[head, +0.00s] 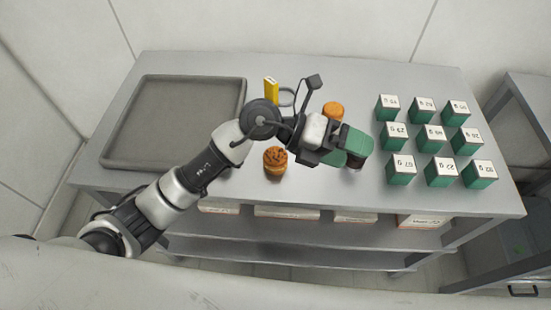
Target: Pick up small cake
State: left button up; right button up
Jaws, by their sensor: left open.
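A small cake (275,160) with a golden base and a brown, dark-dotted top stands near the middle of the metal table (300,200). A second small round cake-like item (333,109) with a plain orange top stands farther back, partly hidden by my arm. My left gripper (352,158) has green fingers and is open. It is over the table to the right of the brown-topped cake and in front of the orange one, apart from both. A small dark patch shows under its fingertips; I cannot tell what it is. My right gripper is out of view.
A grey tray (112,158), empty, lies at the left. A yellow box (271,88) and a grey ring-shaped item (287,97) are behind my arm. Several green, white-topped numbered boxes (441,173) stand in rows at the right.

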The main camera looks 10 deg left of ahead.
pick_arm(q)
jog(key=w+a+f+m+y, duration=0.1)
jog(key=w+a+f+y, duration=0.35)
jog(key=f+y, duration=0.2)
jog(key=n+t+y, duration=0.1)
jog(key=t+y, duration=0.1)
jog(key=y, duration=0.6)
send_over(275, 154)
jog(key=shift+s+d+f, duration=0.15)
jog(key=shift+s, duration=0.05)
notch_tip(275, 154, down, 5)
jog(key=shift+r+p, duration=0.2)
jog(key=shift+p, duration=0.3)
notch_tip(275, 154, down, 6)
jog(key=shift+w+r+p, duration=0.1)
jog(key=shift+r+p, duration=0.15)
jog(key=shift+p, duration=0.8)
jog(key=shift+f, duration=0.25)
jog(key=c, duration=0.7)
